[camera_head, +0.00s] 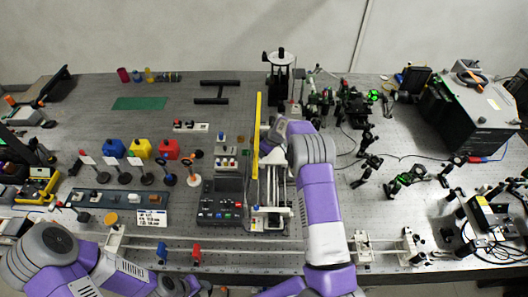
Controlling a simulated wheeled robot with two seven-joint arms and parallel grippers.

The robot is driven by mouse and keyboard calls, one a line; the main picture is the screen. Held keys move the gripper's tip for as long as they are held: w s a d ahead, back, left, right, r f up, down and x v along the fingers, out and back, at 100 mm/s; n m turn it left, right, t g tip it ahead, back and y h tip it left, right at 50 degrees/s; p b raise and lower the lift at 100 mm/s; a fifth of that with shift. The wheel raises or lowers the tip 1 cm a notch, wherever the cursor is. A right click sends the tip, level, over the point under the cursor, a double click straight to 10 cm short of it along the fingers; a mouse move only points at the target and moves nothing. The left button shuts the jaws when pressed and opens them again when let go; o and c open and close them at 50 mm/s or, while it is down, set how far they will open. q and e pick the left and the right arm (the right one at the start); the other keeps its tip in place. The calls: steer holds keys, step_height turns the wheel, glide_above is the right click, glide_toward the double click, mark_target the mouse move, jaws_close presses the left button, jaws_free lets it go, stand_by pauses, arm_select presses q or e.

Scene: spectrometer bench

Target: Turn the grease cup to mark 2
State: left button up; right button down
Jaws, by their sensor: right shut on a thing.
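My right arm reaches up from the bottom middle. The cup's marks cannot be read at this size. My left arm lies folded at the bottom left, and its gripper is not in view.
A black control box (220,210) stands left of the stage. Blue (115,148), yellow and red blocks stand further left. Optical mounts and a grey instrument box (470,115) fill the right. A rail runs along the front edge.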

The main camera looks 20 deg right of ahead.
steer(key=shift+a+f+m+h+b, duration=0.15)
steer(key=shift+m+h+b, duration=0.15)
steer(key=shift+m+b, duration=0.4)
steer(key=shift+m+t+h, duration=0.3)
steer(key=shift+m+h, duration=0.2)
steer(key=shift+m, duration=0.9)
steer(key=c, duration=1)
jaws_free()
steer(key=shift+c, duration=0.2)
steer(key=shift+r, duration=0.25)
steer(key=shift+s+r, duration=0.1)
steer(key=shift+r, duration=0.15)
steer(key=shift+b+v, duration=0.6)
steer(key=shift+v, duration=0.6)
steer(key=s+d+b, duration=0.2)
steer(key=s, duration=1)
